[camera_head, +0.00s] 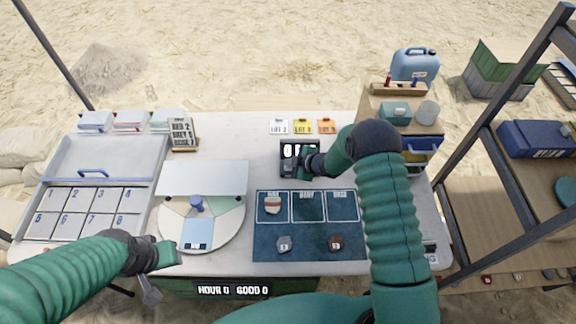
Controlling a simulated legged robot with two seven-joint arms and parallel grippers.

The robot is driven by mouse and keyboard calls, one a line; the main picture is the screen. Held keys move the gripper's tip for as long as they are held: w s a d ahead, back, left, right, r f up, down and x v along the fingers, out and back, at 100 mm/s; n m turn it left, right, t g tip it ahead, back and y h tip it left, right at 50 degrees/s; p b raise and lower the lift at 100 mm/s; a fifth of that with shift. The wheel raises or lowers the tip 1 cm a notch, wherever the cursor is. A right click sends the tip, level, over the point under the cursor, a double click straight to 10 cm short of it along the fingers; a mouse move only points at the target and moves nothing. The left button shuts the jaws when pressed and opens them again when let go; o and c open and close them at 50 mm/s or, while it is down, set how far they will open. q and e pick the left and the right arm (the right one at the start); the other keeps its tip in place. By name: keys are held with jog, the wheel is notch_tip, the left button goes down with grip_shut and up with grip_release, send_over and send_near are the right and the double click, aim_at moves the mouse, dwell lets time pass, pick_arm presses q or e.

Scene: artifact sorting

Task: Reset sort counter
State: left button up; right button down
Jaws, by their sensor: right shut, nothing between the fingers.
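The sort counter (287,150) is a small black box with white digits, standing near the middle of the white table. My right arm reaches over the table from the right, and its dark gripper (301,172) is shut at the counter's front right part. It covers part of the counter and its digits, so I cannot read the whole number. I cannot tell whether the fingers touch it. My left gripper (158,272) is at the table's front left edge, away from the counter; its finger opening is unclear.
A round turntable (232,225) with an upright clear panel and a numbered tray (84,212) are at the left. A blue mat (310,252) with several stones lies in front of the counter. Coloured lot cards (303,126) stand behind it. A dark-framed shelf is at the right.

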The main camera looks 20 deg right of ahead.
aim_at(290, 168)
dwell(0.4)
jog(key=shift+r+p, duration=0.7)
jog(key=shift+r, duration=0.15)
notch_tip(290, 168, up, 5)
jog(key=p, duration=0.4)
dwell(0.4)
